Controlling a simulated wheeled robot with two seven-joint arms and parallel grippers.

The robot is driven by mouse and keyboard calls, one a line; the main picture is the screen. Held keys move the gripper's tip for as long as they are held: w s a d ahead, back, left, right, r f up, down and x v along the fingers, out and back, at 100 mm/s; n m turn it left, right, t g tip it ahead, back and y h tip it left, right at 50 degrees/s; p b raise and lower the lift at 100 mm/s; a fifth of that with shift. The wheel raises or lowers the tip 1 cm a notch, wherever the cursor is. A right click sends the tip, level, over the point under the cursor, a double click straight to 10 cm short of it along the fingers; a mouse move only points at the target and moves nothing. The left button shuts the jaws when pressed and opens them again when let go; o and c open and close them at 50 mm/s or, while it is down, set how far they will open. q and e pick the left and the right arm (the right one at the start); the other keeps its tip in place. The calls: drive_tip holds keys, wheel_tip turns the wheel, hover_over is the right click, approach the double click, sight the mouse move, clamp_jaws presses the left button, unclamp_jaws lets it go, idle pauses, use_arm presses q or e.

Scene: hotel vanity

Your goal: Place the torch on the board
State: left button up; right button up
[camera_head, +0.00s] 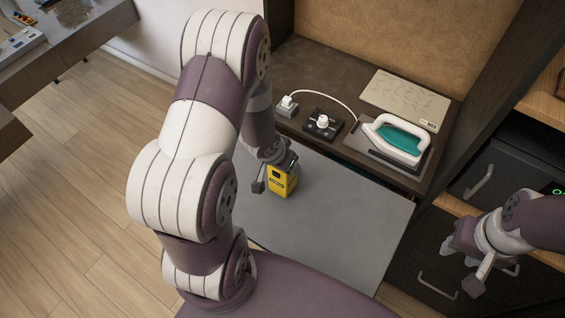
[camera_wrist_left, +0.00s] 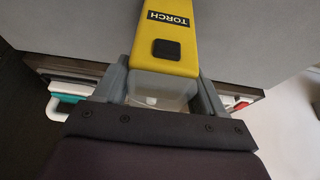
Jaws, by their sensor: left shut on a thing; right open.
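A yellow torch (camera_head: 282,182) with a black label is held upright in my left gripper (camera_head: 272,170). In the left wrist view the torch (camera_wrist_left: 165,38) shows its "TORCH" label and a black button, with its clear end between the two fingers (camera_wrist_left: 160,90). A flat grey board (camera_head: 340,220) spreads below the torch in front of the shelf. I cannot tell whether the torch touches it. My right gripper (camera_head: 462,267) is open and empty at the right, beside the board and in front of the dark cabinet.
On the dark shelf (camera_head: 315,75) behind the board stand a white-and-teal iron (camera_head: 397,138) on a grey base, a black box with a white knob (camera_head: 323,123), a plug with a white cord (camera_head: 287,105) and a patterned card (camera_head: 405,98). The board's right half is clear.

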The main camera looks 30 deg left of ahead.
use_arm(q)
drive_tip(key=shift+w, duration=0.1)
drive_tip(key=shift+f, duration=0.15)
drive_tip(key=o, duration=1.6)
drive_tip(key=shift+r, duration=0.5)
drive_tip(key=s+d+r+g+p, duration=0.1)
drive_tip(key=s+r, duration=0.3)
drive_tip(key=r, duration=0.4)
drive_tip(key=s+d+r+g+p, duration=0.2)
drive_tip(key=s+d+r+p, duration=0.1)
drive_tip(key=r, duration=0.6)
drive_tip(key=shift+s+d+r+n+p, duration=0.15)
drive_tip(key=shift+s+d+n+p, duration=0.2)
drive_tip(key=shift+s+d, duration=0.6)
